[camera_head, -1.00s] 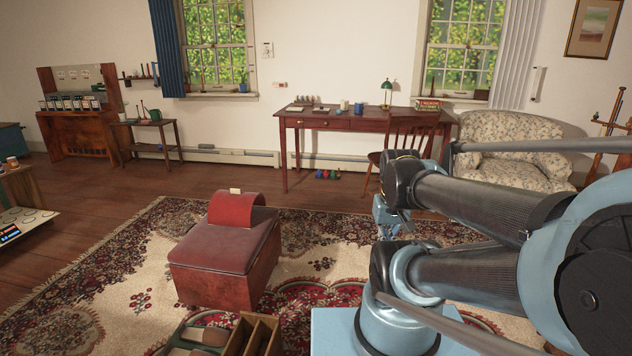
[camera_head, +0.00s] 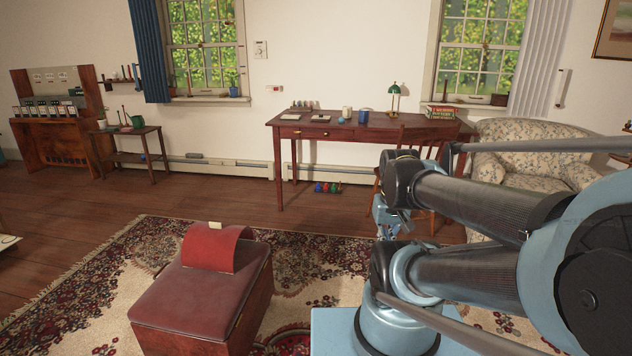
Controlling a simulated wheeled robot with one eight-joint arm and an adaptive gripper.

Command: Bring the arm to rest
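My arm (camera_head: 470,240) fills the right side of the head view, folded close to my body, with its dark and light-blue links stacked over one another. My gripper (camera_head: 388,222) seems to be the small light-blue part at the arm's left end, partly hidden behind the links. Its fingers are too small and covered to tell whether they are open or shut. I see nothing clearly held, and the arm appears clear of the furniture.
A red padded box seat (camera_head: 205,295) stands on the patterned rug (camera_head: 110,265) ahead to the left. A wooden desk (camera_head: 330,134) with small items stands at the back wall, a chair (camera_head: 425,140) before it. A floral armchair (camera_head: 520,155) is behind my arm.

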